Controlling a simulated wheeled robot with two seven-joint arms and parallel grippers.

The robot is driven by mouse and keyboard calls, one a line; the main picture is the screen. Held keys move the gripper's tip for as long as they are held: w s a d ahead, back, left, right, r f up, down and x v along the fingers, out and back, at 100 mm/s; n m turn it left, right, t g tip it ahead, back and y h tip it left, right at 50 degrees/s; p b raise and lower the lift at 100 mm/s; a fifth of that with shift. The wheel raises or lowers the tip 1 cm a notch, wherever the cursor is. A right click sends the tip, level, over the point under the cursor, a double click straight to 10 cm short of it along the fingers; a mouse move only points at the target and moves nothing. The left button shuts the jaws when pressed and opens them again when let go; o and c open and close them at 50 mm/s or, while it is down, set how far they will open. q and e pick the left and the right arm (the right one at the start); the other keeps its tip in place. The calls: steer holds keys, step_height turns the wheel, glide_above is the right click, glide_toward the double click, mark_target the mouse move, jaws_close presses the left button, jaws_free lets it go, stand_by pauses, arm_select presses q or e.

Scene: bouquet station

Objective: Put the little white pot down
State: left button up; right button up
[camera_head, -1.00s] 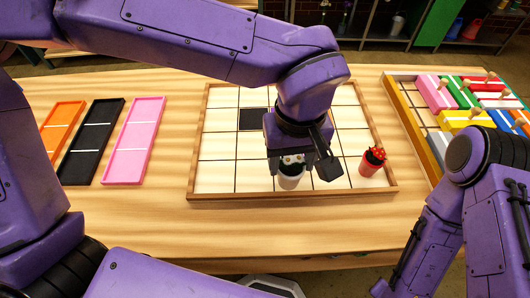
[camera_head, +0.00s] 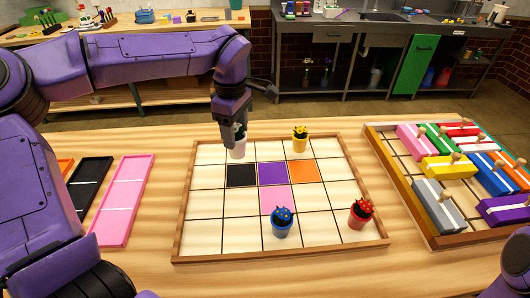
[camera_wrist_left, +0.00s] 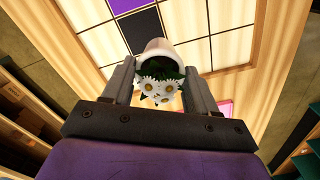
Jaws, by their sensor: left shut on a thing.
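The little white pot (camera_head: 238,152) with white daisies is in my left gripper (camera_head: 238,135), at the back row of the wooden-framed grid board (camera_head: 204,200), left of its middle. In the left wrist view the pot (camera_wrist_left: 158,54) and its daisies (camera_wrist_left: 159,88) sit between the two fingers of the left gripper (camera_wrist_left: 159,85), which is shut on the pot. I cannot tell whether the pot's base touches the board. My right gripper is out of view.
A yellow pot (camera_head: 300,140) stands to the right in the back row. A blue pot (camera_head: 282,224) and red pot (camera_head: 360,216) stand near the front. Black (camera_head: 241,175), purple (camera_head: 272,173), orange (camera_head: 304,171) and pink (camera_head: 275,198) squares lie mid-board. A block tray (camera_head: 436,233) is at right.

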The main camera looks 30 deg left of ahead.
arm_select(q)
steer(key=shift+w+r+n, duration=0.15)
steer(key=shift+n, duration=0.15)
steer(key=shift+w+a, duration=0.15)
steer(key=shift+a, duration=0.05)
steer(key=w+a+f+p, duration=0.2)
steer(key=w+f, duration=0.2)
steer(key=w+a+f+p, duration=0.2)
steer(key=w+f, duration=0.1)
steer(key=f, duration=0.1)
steer(key=w+a+f+p, duration=0.2)
steer(key=w+f, duration=0.2)
steer(key=shift+w+a+f, duration=0.2)
steer(key=shift+w+a, duration=0.1)
steer(key=shift+a, duration=0.1)
steer(key=shift+w+f, duration=0.1)
steer(key=shift+f, duration=0.25)
